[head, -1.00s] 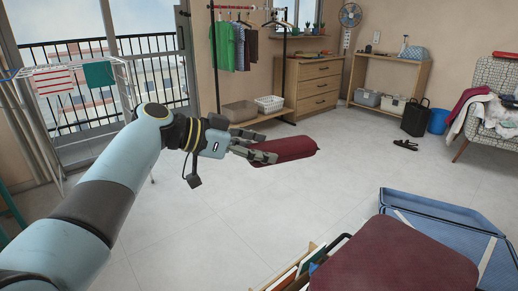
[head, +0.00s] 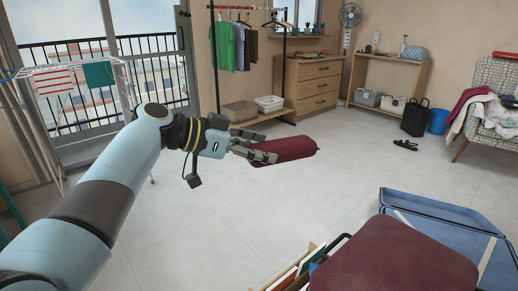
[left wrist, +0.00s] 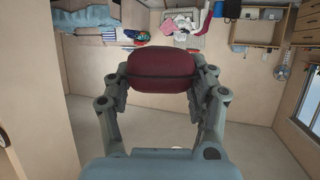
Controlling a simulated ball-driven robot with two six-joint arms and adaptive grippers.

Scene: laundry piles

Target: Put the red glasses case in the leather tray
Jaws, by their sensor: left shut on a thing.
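The red glasses case (head: 290,148) is a dark red, elongated rounded case. My left gripper (head: 262,152) is shut on it near its left end and holds it up in the air over the open floor in the head view. In the left wrist view the case (left wrist: 160,70) sits between the two fingers of my left gripper (left wrist: 160,84), crosswise to the view. The leather tray cannot be made out in these frames. My right gripper is not in view.
A wooden dresser (head: 312,85), a low shelf (head: 392,72) and a patterned armchair (head: 490,95) line the back. The middle floor is clear except for dark sandals (head: 406,144).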

